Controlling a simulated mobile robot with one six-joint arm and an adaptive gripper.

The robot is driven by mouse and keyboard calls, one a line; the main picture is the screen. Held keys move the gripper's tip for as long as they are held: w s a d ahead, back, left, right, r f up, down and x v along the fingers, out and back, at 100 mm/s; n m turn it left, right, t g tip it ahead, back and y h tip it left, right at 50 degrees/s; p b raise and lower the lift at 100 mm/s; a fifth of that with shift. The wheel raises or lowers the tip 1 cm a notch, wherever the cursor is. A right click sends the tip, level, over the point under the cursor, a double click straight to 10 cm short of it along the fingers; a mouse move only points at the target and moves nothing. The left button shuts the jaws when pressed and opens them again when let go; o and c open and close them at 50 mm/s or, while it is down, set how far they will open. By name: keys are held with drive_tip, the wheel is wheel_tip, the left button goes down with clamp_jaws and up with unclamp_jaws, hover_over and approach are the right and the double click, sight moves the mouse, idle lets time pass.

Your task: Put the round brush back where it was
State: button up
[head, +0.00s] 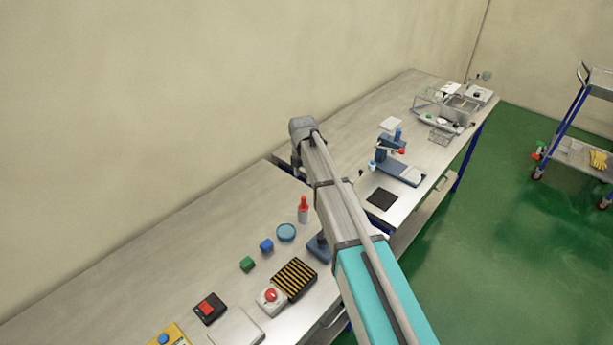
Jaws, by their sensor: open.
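I cannot make out a round brush in the head view; it may be hidden or too small to tell. My arm crosses the middle of the picture and covers part of the benches. My gripper is not visible, so I cannot see whether it holds anything. A small round blue disc (286,232) lies flat on the near bench (160,245), with a red-topped bottle (303,212) upright behind it.
The far bench holds a blue device (400,172), a black mat (382,198) and a metal bin (459,108). A trolley (575,150) stands right.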

drive_tip(key=s+d+m, duration=2.4)
drive_tip(key=s+m, duration=0.1)
drive_tip(key=m, duration=0.3)
drive_tip(key=shift+s, duration=0.4)
drive_tip(key=shift+d, duration=0.1)
